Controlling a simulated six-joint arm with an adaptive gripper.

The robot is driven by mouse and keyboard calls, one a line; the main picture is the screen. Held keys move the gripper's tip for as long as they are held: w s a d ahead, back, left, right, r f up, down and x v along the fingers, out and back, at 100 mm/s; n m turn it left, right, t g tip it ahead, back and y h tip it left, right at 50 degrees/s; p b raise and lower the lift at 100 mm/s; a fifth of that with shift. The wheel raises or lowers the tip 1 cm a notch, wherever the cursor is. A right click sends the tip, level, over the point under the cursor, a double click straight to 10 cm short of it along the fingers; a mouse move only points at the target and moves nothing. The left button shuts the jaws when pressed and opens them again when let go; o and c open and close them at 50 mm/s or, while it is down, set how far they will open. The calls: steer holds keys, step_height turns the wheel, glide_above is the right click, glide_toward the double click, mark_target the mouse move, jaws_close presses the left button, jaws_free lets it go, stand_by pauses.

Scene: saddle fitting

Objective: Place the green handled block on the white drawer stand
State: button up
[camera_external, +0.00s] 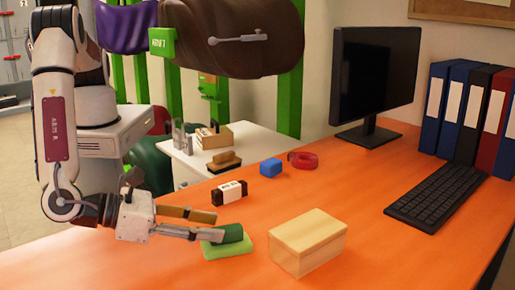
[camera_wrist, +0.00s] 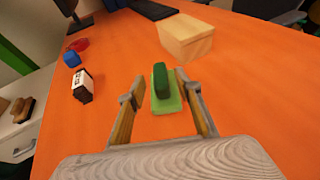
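The green handled block (camera_external: 228,248), a light green base with a dark green handle on top, lies on the orange table. It also shows in the wrist view (camera_wrist: 165,104), between and slightly beyond my finger pads. My gripper (camera_external: 206,224) is open and low over the table, its two fingers spread to either side of the block's near end. In the wrist view my gripper (camera_wrist: 160,82) holds nothing, with gaps beside the handle. The white drawer stand (camera_external: 262,145) is behind the table's far left edge; its side shows at the left of the wrist view (camera_wrist: 18,148).
A brown brush (camera_external: 224,161) and a wooden tool holder (camera_external: 214,138) occupy part of the stand's top. A wooden box (camera_external: 307,240) is right of the block. A black-and-white block (camera_external: 229,192), blue block (camera_external: 270,168) and red roll (camera_external: 303,160) lie farther back. Saddles hang above the stand.

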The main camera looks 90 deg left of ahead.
steer(key=shift+v, duration=3.9)
